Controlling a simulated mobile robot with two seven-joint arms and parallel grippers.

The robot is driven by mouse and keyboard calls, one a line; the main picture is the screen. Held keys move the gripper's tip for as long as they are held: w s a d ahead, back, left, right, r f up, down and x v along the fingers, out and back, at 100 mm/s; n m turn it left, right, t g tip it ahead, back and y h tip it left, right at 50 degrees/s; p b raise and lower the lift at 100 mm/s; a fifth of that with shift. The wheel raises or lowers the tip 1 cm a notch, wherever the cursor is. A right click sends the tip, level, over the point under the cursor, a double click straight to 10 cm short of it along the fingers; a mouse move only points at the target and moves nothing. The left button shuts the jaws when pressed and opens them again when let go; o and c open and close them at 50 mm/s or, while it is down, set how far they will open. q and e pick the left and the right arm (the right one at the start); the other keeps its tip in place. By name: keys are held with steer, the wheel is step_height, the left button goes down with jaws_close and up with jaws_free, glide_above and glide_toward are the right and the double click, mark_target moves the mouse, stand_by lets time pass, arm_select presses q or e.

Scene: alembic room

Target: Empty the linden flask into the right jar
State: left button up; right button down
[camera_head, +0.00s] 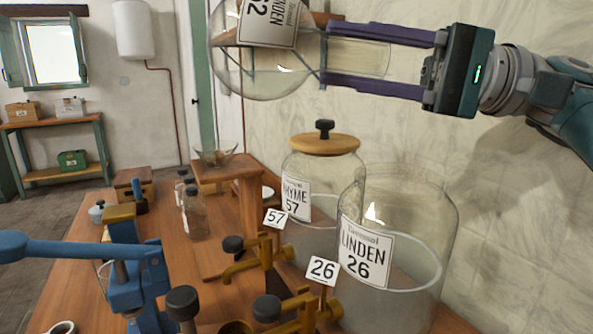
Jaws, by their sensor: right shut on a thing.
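The linden flask (240,75) is a round clear glass flask with a long neck and a white linden label. It lies nearly level at the top of the view, its body to the left and its neck to the right. My right gripper (328,55) is shut on its neck, holding it above the jars. The right jar (432,215) is clear glass, labelled "LINDEN 26", with an open top and no lid. It stands below and to the right of the flask's body. I cannot make out any stream. My left gripper is not in view.
A lidded jar (335,168) labelled "THYME 57" stands just left of the right jar. Brass taps (258,262) with number tags stand in front. A blue lever device (125,285) fills the lower left. Small bottles (194,215) and a raised wooden stand (228,172) are behind.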

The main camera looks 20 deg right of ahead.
steer(key=shift+r+y+b, duration=0.1)
steer(key=shift+y+b, duration=0.2)
steer(key=shift+b, duration=0.15)
stand_by(0.9)
steer(key=shift+b, duration=0.35)
stand_by(0.5)
steer(key=shift+d+y, duration=0.1)
steer(key=shift+y, duration=0.2)
stand_by(0.3)
steer(key=shift+s+d+r+t+y+b, duration=0.15)
steer(key=shift+t+y+b, duration=0.35)
steer(key=shift+b, duration=0.6)
stand_by(0.7)
